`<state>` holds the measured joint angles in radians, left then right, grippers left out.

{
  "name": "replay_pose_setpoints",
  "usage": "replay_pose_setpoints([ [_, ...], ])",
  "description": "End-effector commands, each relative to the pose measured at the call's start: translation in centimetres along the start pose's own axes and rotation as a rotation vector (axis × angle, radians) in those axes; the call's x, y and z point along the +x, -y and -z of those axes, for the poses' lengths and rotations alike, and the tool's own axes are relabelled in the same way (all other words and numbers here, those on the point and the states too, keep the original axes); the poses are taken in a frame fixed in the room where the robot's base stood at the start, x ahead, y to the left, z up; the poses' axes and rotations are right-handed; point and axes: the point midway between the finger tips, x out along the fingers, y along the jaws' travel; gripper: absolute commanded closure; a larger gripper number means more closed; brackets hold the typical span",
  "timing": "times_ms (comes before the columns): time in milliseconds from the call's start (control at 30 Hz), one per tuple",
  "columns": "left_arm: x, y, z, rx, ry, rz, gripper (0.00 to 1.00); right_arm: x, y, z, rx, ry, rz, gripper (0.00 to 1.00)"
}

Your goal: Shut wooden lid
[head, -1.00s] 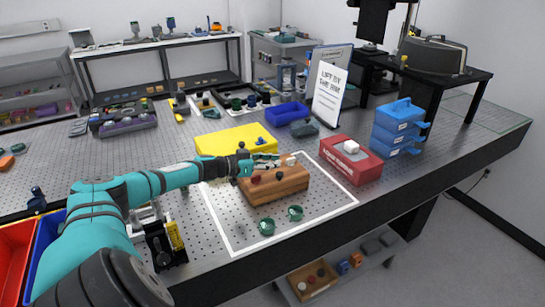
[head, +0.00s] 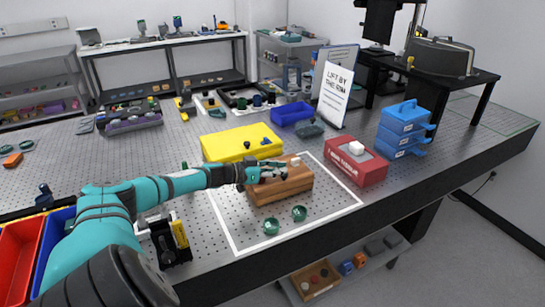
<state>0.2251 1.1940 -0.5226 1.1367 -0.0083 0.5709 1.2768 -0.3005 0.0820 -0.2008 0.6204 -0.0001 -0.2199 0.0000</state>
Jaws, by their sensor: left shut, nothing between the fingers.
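The wooden box (head: 283,190) sits inside the white outlined rectangle on the perforated table. Its top looks closed over, but my gripper covers part of it, so I cannot tell how the lid lies. A small white piece (head: 295,162) shows at the box's far right edge. My left gripper (head: 284,172) is over the top of the box, fingers shut and empty, pointing right. I cannot tell whether the fingers touch the wood. My right gripper is not in view.
Two green round pieces (head: 285,219) lie in front of the box. A yellow case (head: 238,143) stands behind it, a red box (head: 356,165) to the right, and blue stacked drawers (head: 402,130) beyond. A sign (head: 333,94) stands at the back. The outlined area's front left is clear.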

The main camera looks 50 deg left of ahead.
Motion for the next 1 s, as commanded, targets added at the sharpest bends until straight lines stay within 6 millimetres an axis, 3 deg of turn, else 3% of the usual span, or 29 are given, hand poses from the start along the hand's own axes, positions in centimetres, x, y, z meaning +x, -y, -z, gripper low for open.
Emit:
replay_pose_setpoints([
  [300, -0.9, -1.0, 4.8, 0.0, 0.0, 0.0, 1.0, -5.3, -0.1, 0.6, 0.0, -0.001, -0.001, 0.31],
  [367, -1.8, -0.8, 3.3, -0.001, 0.007, 0.002, 1.0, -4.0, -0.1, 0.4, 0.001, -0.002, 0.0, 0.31],
  [467, -3.2, -0.9, 3.3, 0.0, 0.008, 0.0, 1.0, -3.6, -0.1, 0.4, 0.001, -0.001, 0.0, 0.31],
  [1000, -9.5, -1.1, 3.8, -0.002, 0.005, 0.0, 1.0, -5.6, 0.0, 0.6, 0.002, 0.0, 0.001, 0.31],
])
